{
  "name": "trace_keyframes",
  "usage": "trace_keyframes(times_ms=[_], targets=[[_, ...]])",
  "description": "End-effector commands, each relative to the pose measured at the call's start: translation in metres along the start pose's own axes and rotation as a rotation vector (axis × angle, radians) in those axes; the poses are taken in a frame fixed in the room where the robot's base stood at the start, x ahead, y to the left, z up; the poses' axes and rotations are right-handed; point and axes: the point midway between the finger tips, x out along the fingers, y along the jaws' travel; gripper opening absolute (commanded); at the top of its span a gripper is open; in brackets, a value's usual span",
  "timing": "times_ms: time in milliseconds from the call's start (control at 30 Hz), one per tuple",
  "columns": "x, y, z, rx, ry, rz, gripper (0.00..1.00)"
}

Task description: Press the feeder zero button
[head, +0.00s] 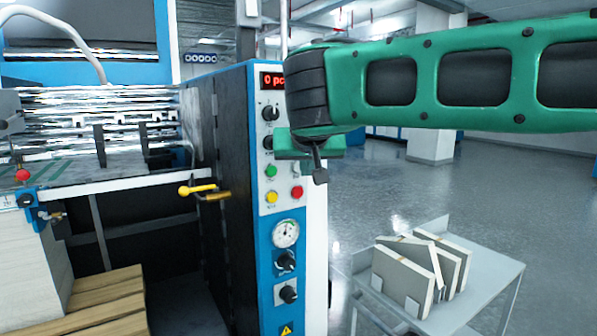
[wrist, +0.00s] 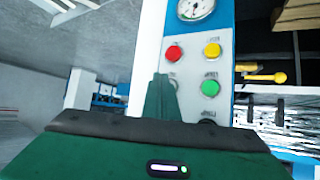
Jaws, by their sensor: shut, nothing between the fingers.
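The control panel (head: 283,150) on the blue machine carries a green button (head: 271,171), a yellow button (head: 271,197), a red button (head: 297,193) and a pale button (head: 297,169). The labels are too small to read, so I cannot tell which is feeder zero. My gripper (head: 319,174) is shut and empty, just right of the buttons in the head view. In the wrist view its green finger (wrist: 160,100) overlaps the panel and partly hides the pale button (wrist: 173,84). The red (wrist: 173,53), yellow (wrist: 212,50) and green (wrist: 210,88) buttons show clear. I cannot tell whether it touches.
A red display (head: 270,79) and dark knobs (head: 270,112) sit above the buttons, and a gauge (head: 286,233) sits below. A yellow handle (head: 199,189) juts out left. A trolley (head: 470,285) with several pale blocks stands right. The floor behind is open.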

Motion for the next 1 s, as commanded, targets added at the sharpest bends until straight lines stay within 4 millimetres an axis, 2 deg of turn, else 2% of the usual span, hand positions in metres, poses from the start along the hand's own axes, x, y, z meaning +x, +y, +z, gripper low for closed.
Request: trace_keyframes(times_ms=[367, 1000], targets=[[-0.003, 0.002, 0.002, 0.0, 0.0, 0.0, 0.0], [-0.035, 0.025, 0.025, 0.0, 0.0, -0.001, 0.0]])
